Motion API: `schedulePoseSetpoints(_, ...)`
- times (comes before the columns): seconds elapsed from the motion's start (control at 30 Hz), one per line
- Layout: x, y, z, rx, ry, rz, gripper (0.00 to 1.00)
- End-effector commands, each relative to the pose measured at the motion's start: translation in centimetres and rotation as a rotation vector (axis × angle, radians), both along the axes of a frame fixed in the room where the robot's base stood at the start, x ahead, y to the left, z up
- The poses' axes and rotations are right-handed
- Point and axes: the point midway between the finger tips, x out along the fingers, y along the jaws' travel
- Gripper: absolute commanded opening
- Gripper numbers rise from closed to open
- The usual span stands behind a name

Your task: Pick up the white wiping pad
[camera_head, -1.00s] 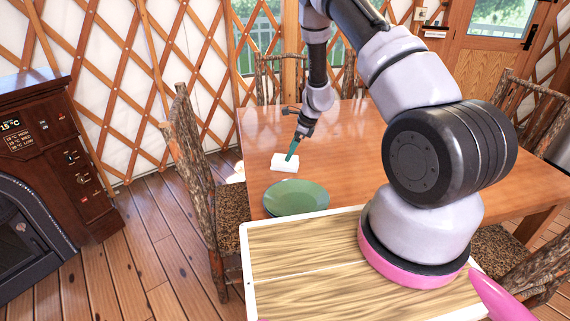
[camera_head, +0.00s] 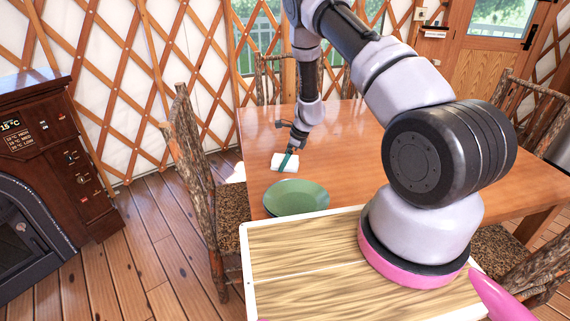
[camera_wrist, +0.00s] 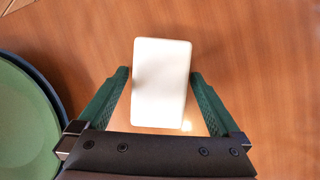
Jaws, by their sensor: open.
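The white wiping pad (camera_head: 280,161) lies on the wooden table, just behind the green plate. In the wrist view the pad (camera_wrist: 161,82) is a pale rounded rectangle between the two green fingers of my gripper (camera_wrist: 160,85). The fingers are open, with a narrow gap visible on each side of the pad. In the head view my gripper (camera_head: 287,160) points down at the pad, and one finger hides part of it. I cannot tell how far the fingertips are above the tabletop.
A green plate (camera_head: 296,197) stands on the table (camera_head: 350,150) in front of the pad; in the wrist view it is at the left. A rustic chair (camera_head: 190,150) stands at the table's left side. The tabletop right of the pad is clear.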

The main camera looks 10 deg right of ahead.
Motion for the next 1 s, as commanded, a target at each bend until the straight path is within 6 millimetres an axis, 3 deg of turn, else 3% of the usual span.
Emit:
schedulePoseSetpoints(0.5,0.0,-0.02,-0.38,0.0,0.0,0.0,1.0)
schedulePoseSetpoints(0.53,0.0,-0.02,-0.38,0.0,0.0,0.0,0.96)
schedulePoseSetpoints(0.7,0.01,-0.01,-0.38,0.0,0.0,0.0,0.31)
schedulePoseSetpoints(0.77,0.01,0.0,-0.37,0.0,0.0,0.0,0.16)
schedulePoseSetpoints(1.0,0.03,0.04,-0.01,-0.001,-0.001,0.001,0.16)
